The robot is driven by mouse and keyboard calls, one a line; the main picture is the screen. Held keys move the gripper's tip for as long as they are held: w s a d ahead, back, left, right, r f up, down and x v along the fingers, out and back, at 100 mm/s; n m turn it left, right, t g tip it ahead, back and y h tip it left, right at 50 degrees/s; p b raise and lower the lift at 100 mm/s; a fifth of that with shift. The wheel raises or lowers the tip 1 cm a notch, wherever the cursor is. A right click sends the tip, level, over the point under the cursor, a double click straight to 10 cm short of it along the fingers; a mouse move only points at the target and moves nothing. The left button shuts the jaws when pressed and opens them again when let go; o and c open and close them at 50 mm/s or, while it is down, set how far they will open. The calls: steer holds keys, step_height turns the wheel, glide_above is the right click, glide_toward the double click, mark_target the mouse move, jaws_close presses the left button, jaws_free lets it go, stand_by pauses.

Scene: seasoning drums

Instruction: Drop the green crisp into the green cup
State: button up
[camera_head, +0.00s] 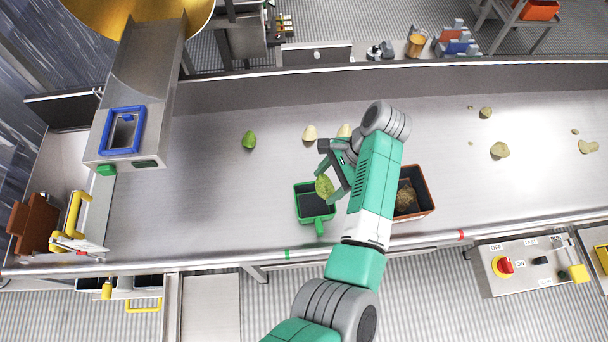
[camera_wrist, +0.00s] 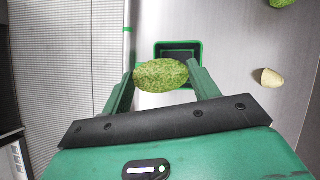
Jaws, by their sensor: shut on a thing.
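A green crisp (camera_head: 324,186) is held between the fingers of my gripper (camera_head: 332,184), which is shut on it. The crisp (camera_wrist: 161,74) also shows in the wrist view between the two green fingertips (camera_wrist: 163,78). The green cup (camera_head: 302,217), square with a dark inside and a handle at the front, stands on the metal table. In the head view the crisp overlaps the cup's upper right part. In the wrist view the cup (camera_wrist: 198,46) shows beyond the crisp, which hides part of it.
Another green crisp (camera_head: 249,140) and a pale crisp (camera_head: 309,132) lie behind the cup. A red-brown container (camera_head: 427,191) with brown contents stands right of my gripper. Several crisps and crumbs, including a larger one (camera_head: 499,150), lie at the right. The table left of the cup is clear.

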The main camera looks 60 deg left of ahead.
steer(key=shift+s+a, duration=0.5)
steer(key=shift+a, duration=0.2)
step_height(320, 180, down, 6)
steer(key=b, duration=0.7)
steer(key=shift+b, duration=0.35)
steer(key=shift+w+d, duration=0.1)
steer(key=o, duration=0.7)
steer(key=p+v, duration=0.1)
steer(key=v, duration=0.6)
steer(key=shift+w+r, duration=0.15)
steer(key=shift+r, duration=0.15)
